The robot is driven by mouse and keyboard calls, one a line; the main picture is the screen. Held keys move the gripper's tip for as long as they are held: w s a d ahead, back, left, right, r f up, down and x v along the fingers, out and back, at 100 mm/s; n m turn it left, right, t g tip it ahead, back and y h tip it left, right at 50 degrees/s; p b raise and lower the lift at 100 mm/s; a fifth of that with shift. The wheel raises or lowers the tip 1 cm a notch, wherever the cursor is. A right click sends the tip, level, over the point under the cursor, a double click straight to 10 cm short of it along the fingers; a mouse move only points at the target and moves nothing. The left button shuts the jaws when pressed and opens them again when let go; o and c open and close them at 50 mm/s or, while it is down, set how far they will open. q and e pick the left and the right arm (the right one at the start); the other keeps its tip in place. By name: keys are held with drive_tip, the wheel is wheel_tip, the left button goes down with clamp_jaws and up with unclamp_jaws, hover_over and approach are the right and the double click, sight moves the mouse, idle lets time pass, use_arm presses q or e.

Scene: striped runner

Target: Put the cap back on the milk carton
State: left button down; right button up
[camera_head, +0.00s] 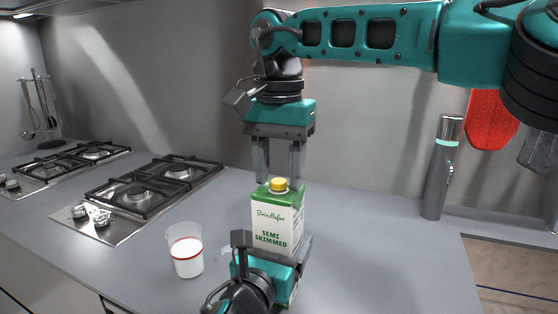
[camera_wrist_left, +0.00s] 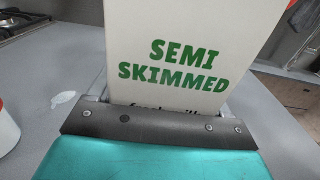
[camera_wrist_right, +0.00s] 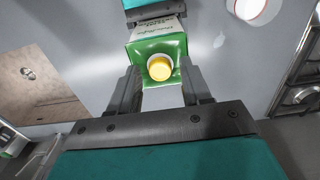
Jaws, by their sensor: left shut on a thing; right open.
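The milk carton (camera_head: 278,225) is white and green and stands upright on the counter. The yellow cap (camera_head: 279,184) is at the spout on its top; the right wrist view shows the cap (camera_wrist_right: 159,68) with a pale ring around it. I cannot tell how firmly it sits. My left gripper (camera_head: 272,252) is shut on the carton's lower part, which fills the left wrist view (camera_wrist_left: 175,60). My right gripper (camera_head: 279,175) points down above the carton, open, its fingers on either side of the cap and apart from it.
A clear cup (camera_head: 186,250) with white contents and a red band stands left of the carton. A small white spill (camera_wrist_left: 62,98) lies between them. Gas hobs (camera_head: 150,190) are at the left. A grey flask (camera_head: 441,168) stands right. The counter right of the carton is clear.

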clamp_jaws()
idle(0.3)
